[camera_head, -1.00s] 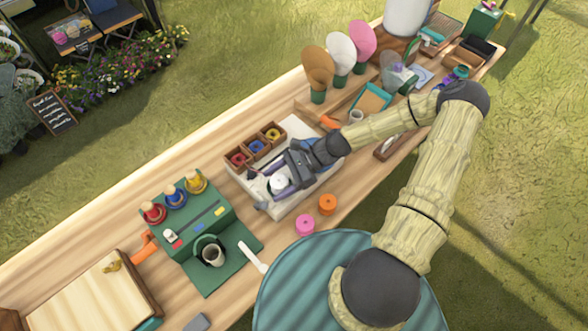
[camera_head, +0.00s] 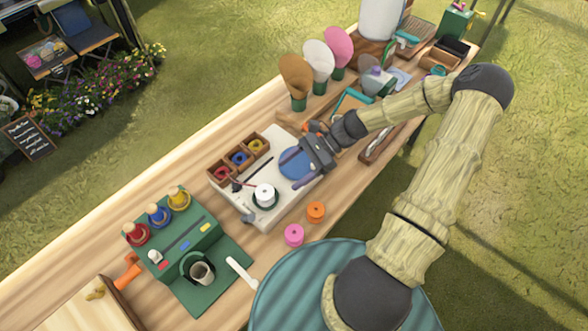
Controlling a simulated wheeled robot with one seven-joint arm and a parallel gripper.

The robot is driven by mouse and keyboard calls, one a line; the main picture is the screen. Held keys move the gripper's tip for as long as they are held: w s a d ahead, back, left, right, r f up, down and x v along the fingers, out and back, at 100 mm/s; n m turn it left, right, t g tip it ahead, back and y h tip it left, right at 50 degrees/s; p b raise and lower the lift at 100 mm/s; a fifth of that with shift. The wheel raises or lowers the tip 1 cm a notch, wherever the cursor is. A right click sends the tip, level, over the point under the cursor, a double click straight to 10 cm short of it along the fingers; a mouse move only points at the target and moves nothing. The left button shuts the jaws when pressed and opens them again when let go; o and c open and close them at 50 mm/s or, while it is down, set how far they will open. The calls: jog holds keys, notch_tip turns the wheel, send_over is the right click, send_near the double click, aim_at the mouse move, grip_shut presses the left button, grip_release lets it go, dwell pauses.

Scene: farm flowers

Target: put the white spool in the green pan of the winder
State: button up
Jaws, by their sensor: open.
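The white spool (camera_head: 264,192) sits upright on the pale winder (camera_head: 288,203). A dark green round rim, the green pan (camera_head: 266,206), shows around its foot; how deep the spool sits in it is hard to tell. My gripper (camera_head: 298,168) is open and empty, over the blue disc (camera_head: 291,160) of the winder, up and right of the spool and apart from it.
Wooden bins (camera_head: 239,159) with red, blue and yellow spools stand behind the winder. Pink (camera_head: 293,235) and orange (camera_head: 316,212) spools stand in front. A green stand (camera_head: 186,240) with coloured spools is at left. Cones (camera_head: 318,60) stand behind at right.

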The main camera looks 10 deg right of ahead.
jog(key=shift+s+a+f+n+h, duration=0.1)
jog(key=shift+s+n+h, duration=0.2)
jog(key=shift+s+h, duration=0.1)
jog(key=s+d+r+n+t+h, duration=0.1)
jog(key=s+r+n+t+h, duration=0.1)
jog(key=r+n+h, duration=0.3)
jog(key=s+d+r+n+t+h, duration=0.2)
jog(key=s+r+n+h, duration=0.3)
jog(key=r+n, duration=0.4)
jog(key=shift+s+n+t+h, duration=0.2)
jog(key=shift+n+t+h, duration=0.3)
jog(key=shift+t+h, duration=0.1)
